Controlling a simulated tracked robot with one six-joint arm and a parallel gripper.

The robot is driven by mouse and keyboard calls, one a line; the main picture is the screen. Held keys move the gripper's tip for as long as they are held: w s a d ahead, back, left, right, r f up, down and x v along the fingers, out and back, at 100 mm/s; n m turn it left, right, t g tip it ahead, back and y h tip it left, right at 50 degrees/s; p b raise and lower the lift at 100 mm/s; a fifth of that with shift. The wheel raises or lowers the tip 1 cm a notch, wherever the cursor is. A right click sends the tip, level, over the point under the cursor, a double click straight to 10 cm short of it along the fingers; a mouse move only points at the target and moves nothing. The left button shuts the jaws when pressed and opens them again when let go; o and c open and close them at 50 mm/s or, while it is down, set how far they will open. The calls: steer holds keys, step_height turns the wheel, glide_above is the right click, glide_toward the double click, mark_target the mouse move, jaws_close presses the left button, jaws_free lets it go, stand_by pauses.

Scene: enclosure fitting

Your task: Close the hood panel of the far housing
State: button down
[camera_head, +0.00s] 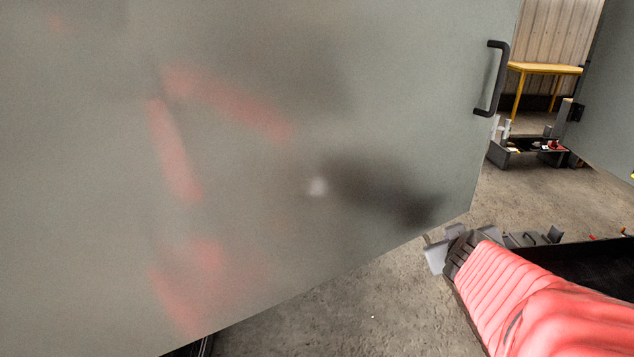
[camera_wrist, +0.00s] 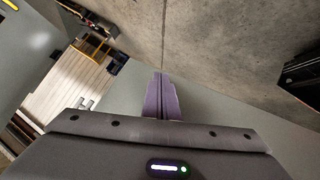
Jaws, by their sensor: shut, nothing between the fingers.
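A large grey-green panel (camera_head: 330,90) with a black bar handle (camera_head: 492,78) fills most of the head view, close in front. Its smooth face mirrors blurred red shapes. I cannot tell whether it is the hood panel of the far housing. My gripper (camera_head: 436,256) is at the panel's lower right edge, at the end of my red arm. In the wrist view my gripper (camera_wrist: 160,97) has its two fingers together, with nothing between them. The panel (camera_wrist: 215,115) shows behind the fingers there; I cannot tell whether they touch it.
A second grey-green panel (camera_head: 610,95) stands at the right edge of the head view. Between the panels are a yellow table (camera_head: 545,68) and a dark low tray (camera_head: 515,158) with small items. Concrete floor (camera_head: 350,300) below the panel is mostly clear.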

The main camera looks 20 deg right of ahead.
mark_target(410, 218)
steer(key=s+a+r+n+t+y, duration=0.1)
steer(key=s+n+t+y, duration=0.3)
steer(key=s+t+y, duration=0.4)
steer(key=a+y, duration=0.1)
steer(key=y, duration=0.2)
steer(key=shift+s+r, duration=0.15)
steer(key=shift+s, duration=0.25)
steer(key=shift+w, duration=0.1)
steer(key=shift+x, duration=6.9)
steer(key=shift+r, duration=0.1)
